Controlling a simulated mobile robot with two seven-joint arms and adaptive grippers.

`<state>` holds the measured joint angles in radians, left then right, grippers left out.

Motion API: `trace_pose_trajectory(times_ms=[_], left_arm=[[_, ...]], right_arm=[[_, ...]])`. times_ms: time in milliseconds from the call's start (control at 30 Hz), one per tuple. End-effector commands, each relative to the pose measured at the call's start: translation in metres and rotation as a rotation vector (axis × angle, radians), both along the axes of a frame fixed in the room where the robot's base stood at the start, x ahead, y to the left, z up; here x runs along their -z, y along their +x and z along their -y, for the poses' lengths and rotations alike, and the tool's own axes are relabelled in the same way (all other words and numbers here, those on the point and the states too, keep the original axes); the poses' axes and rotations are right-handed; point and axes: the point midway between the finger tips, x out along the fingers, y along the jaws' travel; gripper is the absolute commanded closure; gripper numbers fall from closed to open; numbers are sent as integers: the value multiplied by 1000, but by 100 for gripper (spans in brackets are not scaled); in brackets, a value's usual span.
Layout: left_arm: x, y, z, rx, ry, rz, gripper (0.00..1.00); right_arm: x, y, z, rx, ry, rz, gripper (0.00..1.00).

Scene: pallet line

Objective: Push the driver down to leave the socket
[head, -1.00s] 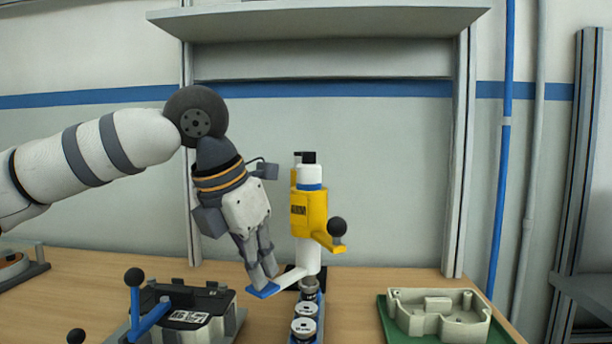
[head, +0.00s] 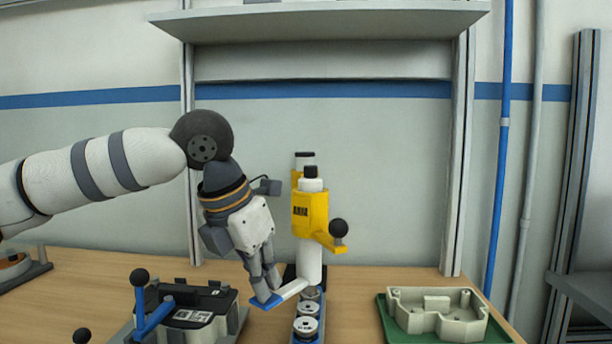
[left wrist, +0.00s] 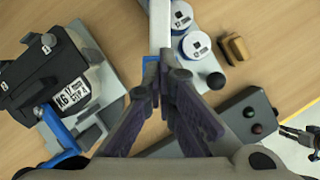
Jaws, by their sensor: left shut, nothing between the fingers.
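The driver has a yellow body (head: 311,213) on a white column, with a black-capped top and a black ball knob (head: 338,228) at its right. A white arm (head: 291,288) with a blue pad (head: 266,301) reaches left from it. My left gripper (head: 268,293) points down, shut and empty, with its fingertips at the blue pad. In the left wrist view the fingers partly hide that pad (left wrist: 150,70). Labelled round pieces (head: 305,327) stand in a row below the driver. The tool tip and socket cannot be made out. A small white-and-black form at the right edge looks like my right gripper (left wrist: 300,138).
A black labelled box (head: 195,305) in a grey fixture with a blue lever (head: 140,305) stands at the left. A pale housing (head: 437,312) lies in a green tray (head: 395,330) at the right. A dark panel with knobs (left wrist: 246,119) shows in the wrist view.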

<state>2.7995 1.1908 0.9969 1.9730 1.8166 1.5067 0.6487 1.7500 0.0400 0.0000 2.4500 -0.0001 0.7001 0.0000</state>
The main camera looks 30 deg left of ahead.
Motion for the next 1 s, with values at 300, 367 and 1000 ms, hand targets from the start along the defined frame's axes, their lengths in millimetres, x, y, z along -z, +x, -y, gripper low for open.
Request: trace_pose_trajectory(times_ms=[300, 367, 1000], left_arm=[[-2, -1, 0, -1, 2, 0, 100], [-7, -1, -1, -2, 2, 2, 100], [-65, 0, 0, -1, 0, 1, 100]], right_arm=[[-6, 7, 0, 0, 0, 25, 69], [-8, 8, 0, 0, 0, 31, 69], [-12, 13, 0, 0, 0, 50, 69]])
